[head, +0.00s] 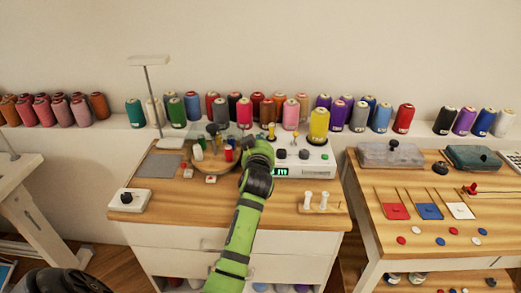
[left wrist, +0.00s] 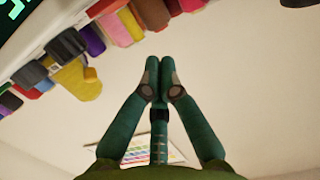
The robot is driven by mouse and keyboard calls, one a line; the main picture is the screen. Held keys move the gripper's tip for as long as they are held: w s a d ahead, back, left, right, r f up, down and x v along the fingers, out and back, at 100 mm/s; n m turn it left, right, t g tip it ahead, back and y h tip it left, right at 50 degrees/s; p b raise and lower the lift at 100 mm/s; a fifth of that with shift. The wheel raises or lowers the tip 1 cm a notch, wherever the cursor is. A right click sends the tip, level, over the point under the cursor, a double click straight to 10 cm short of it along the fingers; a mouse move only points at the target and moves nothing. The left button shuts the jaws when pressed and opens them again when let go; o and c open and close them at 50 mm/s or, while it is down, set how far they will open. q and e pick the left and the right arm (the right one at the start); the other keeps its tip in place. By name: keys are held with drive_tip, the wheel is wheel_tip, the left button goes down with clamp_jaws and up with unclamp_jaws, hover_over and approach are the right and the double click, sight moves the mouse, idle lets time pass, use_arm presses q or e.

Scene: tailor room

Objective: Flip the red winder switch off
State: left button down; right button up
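The winder is a white machine (head: 306,160) at the back right of the sewing table, with a green lit display (head: 281,172), dark knobs and a large yellow spool (head: 319,126) on top. I cannot clearly make out a red switch on it; my arm covers its left end. My left gripper (head: 258,150) is by that left end. In the left wrist view, its two teal fingers (left wrist: 161,75) are together with nothing visible between them. The yellow spool (left wrist: 78,80) and part of the green display (left wrist: 18,12) show there too, at the left. My right gripper is not in view.
Several thread spools line the wall ledge behind. A round wooden tray (head: 212,165) with small items is left of my gripper. A white box with a black knob (head: 127,198) is at the front left. White pegs on a wooden stand (head: 320,209) are at the front right.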

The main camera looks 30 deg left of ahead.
use_arm(q)
wheel_tip(320, 180, down, 3)
drive_tip(key=shift+f, duration=0.5)
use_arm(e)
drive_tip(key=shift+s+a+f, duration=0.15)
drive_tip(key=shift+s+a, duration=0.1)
